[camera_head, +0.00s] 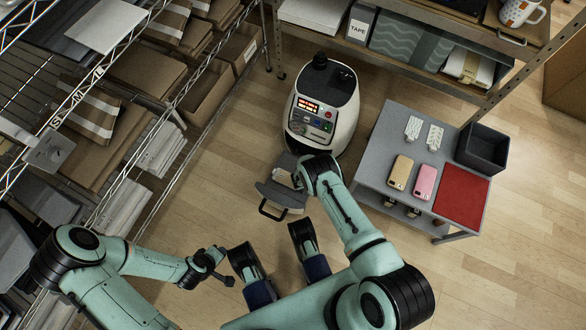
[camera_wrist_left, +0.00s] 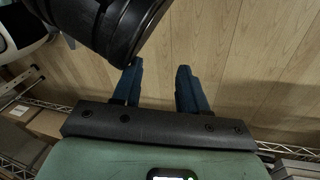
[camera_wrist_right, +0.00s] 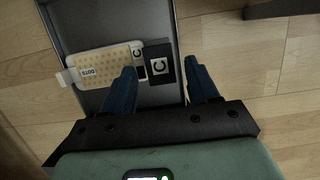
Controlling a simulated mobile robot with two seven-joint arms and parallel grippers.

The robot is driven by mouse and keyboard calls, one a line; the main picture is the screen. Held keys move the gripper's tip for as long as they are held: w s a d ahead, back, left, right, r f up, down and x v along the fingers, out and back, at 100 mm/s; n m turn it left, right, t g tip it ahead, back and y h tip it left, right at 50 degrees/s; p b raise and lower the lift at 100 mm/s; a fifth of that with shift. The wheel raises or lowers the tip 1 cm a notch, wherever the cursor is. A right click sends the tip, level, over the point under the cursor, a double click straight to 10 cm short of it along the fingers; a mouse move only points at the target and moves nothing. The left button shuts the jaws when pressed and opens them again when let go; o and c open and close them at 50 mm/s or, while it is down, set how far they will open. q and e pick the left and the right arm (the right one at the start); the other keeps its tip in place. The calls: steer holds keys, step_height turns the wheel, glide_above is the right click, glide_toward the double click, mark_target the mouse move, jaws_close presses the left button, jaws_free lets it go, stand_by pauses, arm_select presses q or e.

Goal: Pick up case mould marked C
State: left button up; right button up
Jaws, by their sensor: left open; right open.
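The white press (camera_head: 320,120) stands behind the tray. A grey table (camera_head: 385,140) at right holds two phone-like items, a red mat (camera_head: 462,196) and a dark bin (camera_head: 483,148). Shelves line the left.

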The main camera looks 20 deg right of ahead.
steer(key=shift+b+x, duration=0.5)
steer(key=shift+x, duration=0.5)
arm_select(q)
steer(key=s+f, duration=0.1)
steer(key=s+f+g, duration=0.1)
steer(key=s, duration=0.1)
steer(key=shift+a+f, duration=0.2)
arm_select(e)
jaws_close()
steer(key=shift+r, duration=0.1)
